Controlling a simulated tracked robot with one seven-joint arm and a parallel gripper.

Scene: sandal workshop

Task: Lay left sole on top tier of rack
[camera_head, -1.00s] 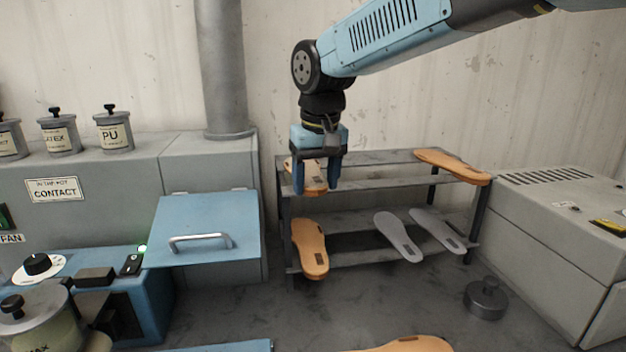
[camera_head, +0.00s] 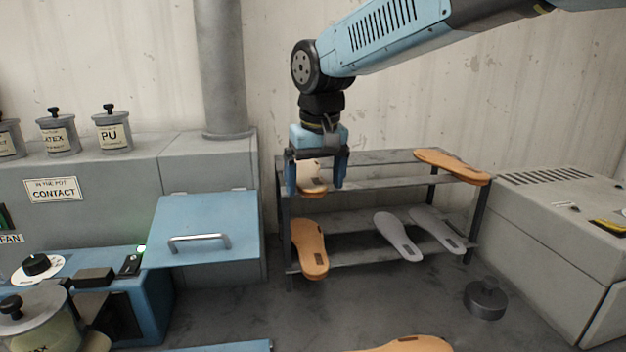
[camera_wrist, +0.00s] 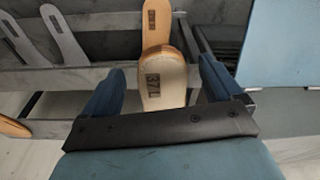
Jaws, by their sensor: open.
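The left sole (camera_head: 313,179), tan with a pale upper face, lies at the left end of the rack's top tier (camera_head: 375,183). In the wrist view the left sole (camera_wrist: 163,82) shows a dark mark that reads like "37L". My gripper (camera_head: 316,190) is open, with one blue finger on each side of the sole. In the wrist view a gap shows between the sole and each finger of my gripper (camera_wrist: 158,82). The gripper hides part of the sole in the head view.
Another tan sole (camera_head: 450,164) lies at the top tier's right end. A tan sole (camera_head: 310,250) and two grey insoles (camera_head: 398,237) (camera_head: 437,231) rest on the lower tier. A blue-lidded box (camera_head: 205,245) stands left, a grey machine (camera_head: 570,240) right.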

